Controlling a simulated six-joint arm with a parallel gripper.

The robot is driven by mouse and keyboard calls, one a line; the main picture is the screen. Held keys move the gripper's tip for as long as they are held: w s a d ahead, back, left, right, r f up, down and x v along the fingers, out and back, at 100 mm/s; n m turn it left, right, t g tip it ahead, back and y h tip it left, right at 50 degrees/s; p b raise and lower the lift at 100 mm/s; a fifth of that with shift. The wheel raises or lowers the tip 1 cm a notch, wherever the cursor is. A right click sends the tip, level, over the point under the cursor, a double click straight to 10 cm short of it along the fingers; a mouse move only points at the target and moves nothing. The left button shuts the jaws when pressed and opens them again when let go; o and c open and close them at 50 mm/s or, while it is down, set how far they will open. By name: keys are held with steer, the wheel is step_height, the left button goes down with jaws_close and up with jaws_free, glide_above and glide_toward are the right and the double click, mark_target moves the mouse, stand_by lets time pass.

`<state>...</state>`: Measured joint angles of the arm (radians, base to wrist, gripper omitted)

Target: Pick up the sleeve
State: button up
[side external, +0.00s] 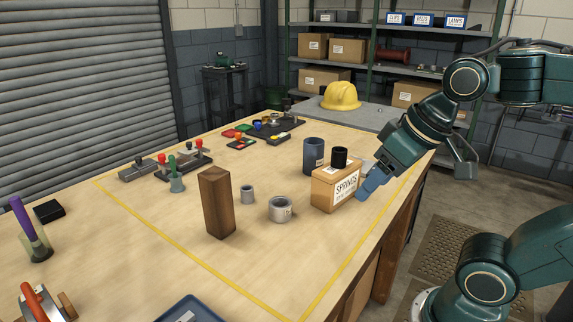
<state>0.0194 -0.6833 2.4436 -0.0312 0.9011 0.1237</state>
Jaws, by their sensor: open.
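Several round parts could be the sleeve; I cannot tell which by name. A short black cylinder (340,157) stands on top of the cardboard box (336,190) labelled SPRINGS. A dark blue cylinder (313,156) stands behind the box. My gripper (368,182) is open, low at the right side of the box; its far finger is partly hidden, and I see nothing held.
A tall wooden block (216,203) stands left of the grey parts. A blue tray (188,309) lies at the near edge. Stamps (176,158), small coloured parts (262,130) and a yellow helmet (341,96) are farther back. The bench inside the yellow lines is mostly clear in front.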

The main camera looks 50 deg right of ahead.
steer(key=w+d+r+m+g+y, duration=0.1)
steer(key=w+m, duration=0.5)
steer(key=w, duration=0.3)
steer(key=w+d+r+m, duration=0.1)
steer(key=w+r+m, duration=0.1)
steer(key=w+m, duration=0.55)
steer(key=w+d+f+m, duration=0.3)
steer(key=w+m, duration=0.1)
steer(key=w, duration=0.2)
steer(key=w+d+f+m+y, duration=0.1)
steer(key=w+d+f+m, duration=0.2)
steer(key=w, duration=0.3)
steer(key=w+d+f+m+g+y, duration=0.1)
steer(key=w+d+f+m, duration=0.2)
steer(key=w+f+m, duration=0.2)
steer(key=shift+w+d+f, duration=0.2)
steer(key=shift+w+d, duration=0.2)
steer(key=shift+w, duration=0.4)
steer(key=shift+f, duration=0.1)
glide_toward(247, 195)
steer(key=shift+w+d+f, duration=0.1)
steer(key=shift+w+f, duration=0.35)
steer(key=shift+f, duration=0.25)
steer(key=shift+w+f, duration=0.45)
steer(key=shift+f, duration=0.3)
steer(key=shift+w+d+f, duration=0.1)
steer(key=shift+w+f, duration=0.35)
steer(key=shift+f, duration=0.25)
